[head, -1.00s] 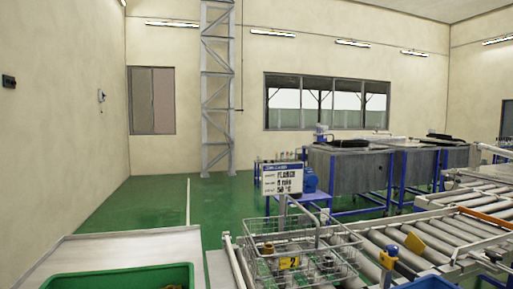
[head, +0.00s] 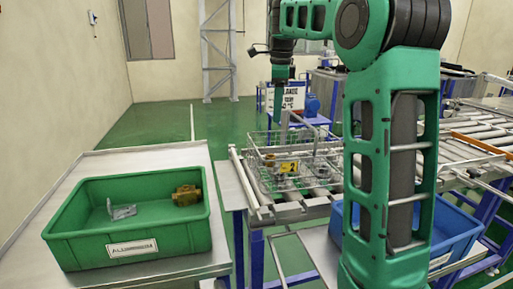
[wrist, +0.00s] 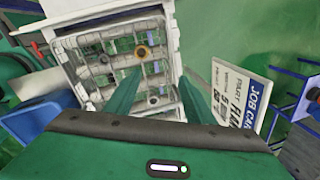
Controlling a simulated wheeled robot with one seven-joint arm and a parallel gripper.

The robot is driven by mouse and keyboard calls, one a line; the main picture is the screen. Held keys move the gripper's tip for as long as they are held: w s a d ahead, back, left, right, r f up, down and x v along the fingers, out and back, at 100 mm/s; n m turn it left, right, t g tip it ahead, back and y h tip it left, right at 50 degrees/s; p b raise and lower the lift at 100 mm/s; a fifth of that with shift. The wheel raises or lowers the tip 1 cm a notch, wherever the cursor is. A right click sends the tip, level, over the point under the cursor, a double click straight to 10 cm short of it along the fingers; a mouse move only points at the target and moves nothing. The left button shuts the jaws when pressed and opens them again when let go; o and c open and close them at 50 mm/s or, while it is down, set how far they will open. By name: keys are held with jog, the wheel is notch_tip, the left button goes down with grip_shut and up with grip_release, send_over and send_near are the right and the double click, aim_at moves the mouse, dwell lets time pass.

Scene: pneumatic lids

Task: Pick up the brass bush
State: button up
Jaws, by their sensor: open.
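The brass bush (wrist: 142,51) shows in the wrist view as a small golden ring with a dark hole, lying in the wire basket (wrist: 108,62). My gripper (wrist: 160,77) is open and empty, its two green fingers pointing toward the basket. The bush appears beyond the fingertips and a little left of the gap between them, apart from both. In the head view my gripper (head: 281,80) hangs above the basket (head: 262,152), which carries a yellow tag. I cannot make out the bush there.
A green bin (head: 130,250) on the left table holds a grey bracket (head: 121,211) and a brass fitting (head: 186,195). A blue bin (head: 455,232) is at right, partly behind my arm. The roller conveyor (head: 485,140) extends right. A job card sign (wrist: 240,95) stands beside the basket.

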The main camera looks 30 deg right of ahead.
jog(key=g, duration=0.2)
send_over(271, 155)
notch_tip(271, 155, down, 6)
jog(key=shift+n+y, duration=0.4)
jog(key=shift+n, duration=0.1)
jog(key=f, duration=0.4)
jog(key=shift+s+a+f, duration=0.15)
jog(key=shift+a+f, duration=0.05)
jog(key=shift+f, duration=2.9)
jog(key=c, duration=1.2)
